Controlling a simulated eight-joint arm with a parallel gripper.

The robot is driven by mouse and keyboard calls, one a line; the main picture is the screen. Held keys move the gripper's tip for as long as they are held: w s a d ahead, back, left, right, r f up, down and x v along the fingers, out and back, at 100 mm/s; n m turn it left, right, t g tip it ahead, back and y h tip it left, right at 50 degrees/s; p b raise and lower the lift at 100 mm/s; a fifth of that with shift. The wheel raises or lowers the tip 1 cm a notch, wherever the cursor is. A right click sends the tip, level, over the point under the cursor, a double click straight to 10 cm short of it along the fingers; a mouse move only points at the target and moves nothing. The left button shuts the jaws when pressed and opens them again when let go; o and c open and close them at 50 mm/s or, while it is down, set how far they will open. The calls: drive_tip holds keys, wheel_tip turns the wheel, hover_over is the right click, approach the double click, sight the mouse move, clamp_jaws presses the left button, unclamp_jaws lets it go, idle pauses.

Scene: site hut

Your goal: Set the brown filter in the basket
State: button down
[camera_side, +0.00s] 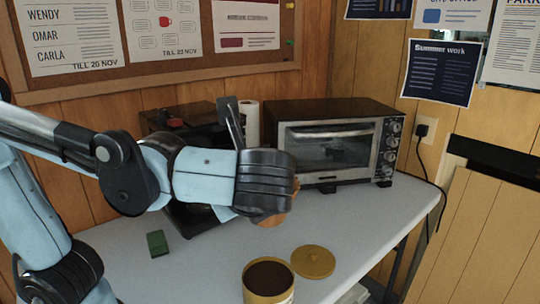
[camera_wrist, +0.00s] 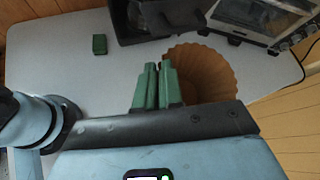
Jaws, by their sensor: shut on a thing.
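The brown filter (camera_wrist: 208,72) is a fluted paper cup in the wrist view, just right of my green fingers. My gripper (camera_wrist: 158,72) is shut on its left edge. In the side view, only a strip of the filter (camera_side: 271,219) shows below and behind my gripper (camera_side: 268,190), above the table; my fingers are hidden there. A black coffee machine (camera_side: 158,118) stands at the back, mostly behind my arm. Its dark body (camera_wrist: 130,22) also shows at the top of the wrist view. I cannot make out the basket clearly in either view.
A toaster oven (camera_side: 335,112) stands at the back right, beside a paper roll (camera_side: 253,122). An open tin of dark grounds (camera_side: 268,279) and its yellow lid (camera_side: 313,261) are at the front. A green block (camera_side: 157,243) lies left. The right table area is clear.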

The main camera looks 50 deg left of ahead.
wheel_tip(320, 180, up, 16)
drive_tip(key=w+a+n+g+y, duration=0.1)
drive_tip(key=w+a, duration=0.1)
drive_tip(key=a, duration=0.7)
drive_tip(key=w+a+n+g, duration=0.1)
drive_tip(key=w+a, duration=0.1)
drive_tip(key=a, duration=0.8)
drive_tip(key=shift+w+d+f, duration=0.1)
drive_tip(key=shift+f, duration=3.8)
drive_tip(key=shift+d+f, duration=0.1)
drive_tip(key=shift+f, duration=3.75)
drive_tip(key=shift+f, duration=0.3)
drive_tip(key=c, duration=1.3)
unclamp_jaws()
drive_tip(key=shift+r, duration=0.1)
